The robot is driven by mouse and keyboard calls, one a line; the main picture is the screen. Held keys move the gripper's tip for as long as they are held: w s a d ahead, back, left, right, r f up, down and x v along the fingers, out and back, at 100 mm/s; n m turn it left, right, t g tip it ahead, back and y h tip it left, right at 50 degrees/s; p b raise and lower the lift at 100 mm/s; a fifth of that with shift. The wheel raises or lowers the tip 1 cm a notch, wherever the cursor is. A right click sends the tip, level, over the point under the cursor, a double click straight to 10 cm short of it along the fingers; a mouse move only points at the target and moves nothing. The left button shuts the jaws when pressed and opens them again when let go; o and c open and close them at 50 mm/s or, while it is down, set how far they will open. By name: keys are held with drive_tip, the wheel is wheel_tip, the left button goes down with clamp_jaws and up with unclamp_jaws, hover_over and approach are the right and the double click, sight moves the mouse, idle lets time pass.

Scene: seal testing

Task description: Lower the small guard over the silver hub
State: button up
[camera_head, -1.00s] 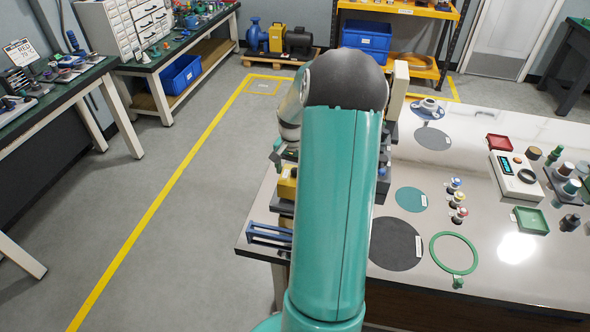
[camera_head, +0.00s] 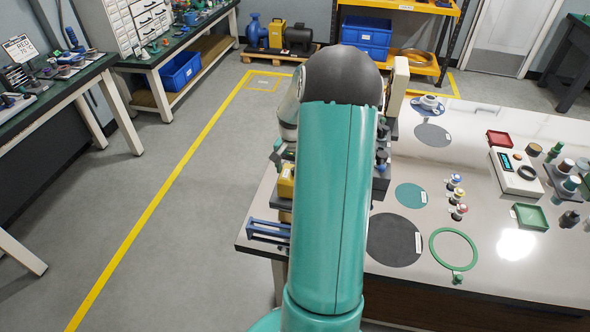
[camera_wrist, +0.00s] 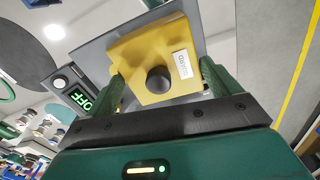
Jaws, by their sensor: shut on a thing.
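The yellow guard (camera_wrist: 150,58), a square block with a round black knob and a white label, fills the middle of the wrist view. My gripper (camera_wrist: 162,77) has a green finger on each side of it and is shut on it. A grey plate shows behind the guard. The silver hub cannot be made out; my arm and the guard cover much of that area. In the head view, a yellow block (camera_head: 286,181) shows just left of my arm, at the bench's left side; I cannot tell whether it is the guard.
On the bench are a green ring (camera_head: 453,232), a dark round mat (camera_head: 393,243), a white meter (camera_head: 516,178) and small trays. A blue rail (camera_head: 267,230) lies at the left edge.

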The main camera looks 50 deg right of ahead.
drive_tip(key=shift+f, duration=1)
idle(1.2)
drive_tip(key=o, duration=0.9)
drive_tip(key=shift+r, duration=4.45)
